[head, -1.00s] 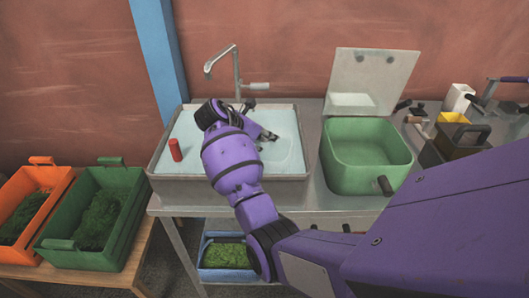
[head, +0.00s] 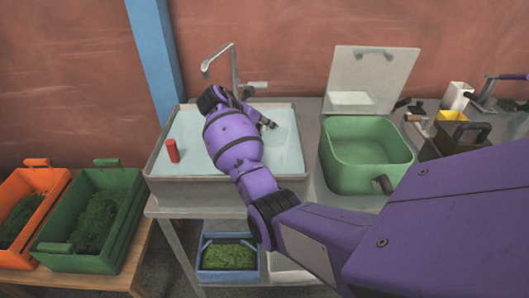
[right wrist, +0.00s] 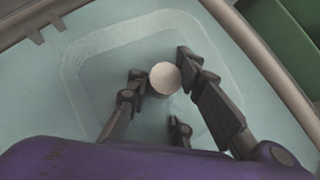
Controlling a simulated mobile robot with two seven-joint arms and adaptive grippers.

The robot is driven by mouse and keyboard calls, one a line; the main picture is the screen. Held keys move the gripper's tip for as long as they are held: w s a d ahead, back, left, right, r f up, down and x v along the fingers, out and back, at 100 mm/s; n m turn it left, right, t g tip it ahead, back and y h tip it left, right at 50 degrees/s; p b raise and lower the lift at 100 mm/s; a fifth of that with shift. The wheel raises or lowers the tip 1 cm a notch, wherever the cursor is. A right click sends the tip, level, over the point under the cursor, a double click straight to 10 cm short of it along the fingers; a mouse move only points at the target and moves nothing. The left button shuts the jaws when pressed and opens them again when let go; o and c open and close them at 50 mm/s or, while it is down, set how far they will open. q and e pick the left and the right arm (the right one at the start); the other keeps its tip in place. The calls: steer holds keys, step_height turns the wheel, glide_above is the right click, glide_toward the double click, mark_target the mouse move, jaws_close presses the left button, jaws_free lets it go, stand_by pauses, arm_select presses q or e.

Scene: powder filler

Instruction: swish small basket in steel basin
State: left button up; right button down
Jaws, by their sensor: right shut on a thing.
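The steel basin (head: 228,191) stands on the left of the metal counter and holds pale blue-green water. It also shows in the right wrist view (right wrist: 30,42). My right gripper (head: 265,122) is over the basin, fingers low inside it. In the right wrist view my right gripper (right wrist: 163,83) is shut on a pale round thing (right wrist: 165,77), seen end-on between the fingers. I cannot tell whether this is part of the small basket. No basket shape can be made out under it. My left gripper is not in view.
A red cylinder (head: 173,150) stands in the basin's left part. A tap (head: 236,75) rises behind it. An open green tub (head: 365,155) is to the right. Green (head: 125,205) and orange (head: 25,190) crates stand at left, a blue crate (head: 228,257) below.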

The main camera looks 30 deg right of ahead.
steer(key=shift+s+a+r+p, duration=0.15)
steer(key=shift+r+p, duration=0.1)
steer(key=shift+r, duration=0.5)
steer(key=shift+s+a+r+p, duration=0.15)
steer(key=shift+r+p, duration=0.1)
steer(key=shift+r, duration=0.5)
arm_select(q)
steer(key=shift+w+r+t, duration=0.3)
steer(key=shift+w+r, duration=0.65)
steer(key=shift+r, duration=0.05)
arm_select(e)
steer(key=s+a+r, duration=0.2)
steer(key=s+r, duration=0.1)
steer(key=r, duration=0.7)
steer(key=shift+s+r, duration=0.25)
steer(key=shift+s, duration=0.1)
